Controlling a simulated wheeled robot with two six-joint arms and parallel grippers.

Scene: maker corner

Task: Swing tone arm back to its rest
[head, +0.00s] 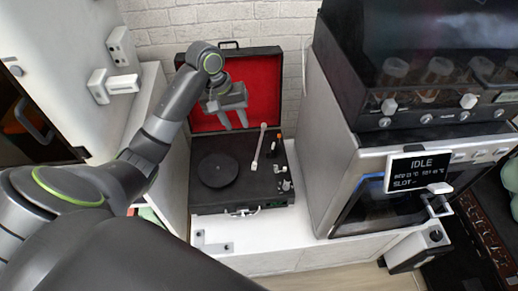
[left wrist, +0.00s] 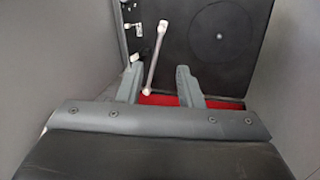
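The record player (head: 239,205) is an open black case with a red-lined lid (head: 263,88) raised at the back. Its round dark platter (head: 217,170) is on the left of the deck. The pale tone arm (head: 259,147) lies to the right of the platter, apart from it, running from back to front. My left gripper (head: 235,127) is open and empty, above the back of the deck in front of the lid. In the left wrist view, the tone arm (left wrist: 156,60) shows between the two open fingers (left wrist: 160,85), beyond their tips. My right gripper is not in view.
A silver machine (head: 340,150) with a display reading IDLE (head: 418,170) stands close on the right. A white cabinet (head: 70,60) is on the left. The white counter (head: 270,228) is mostly clear in front of the player.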

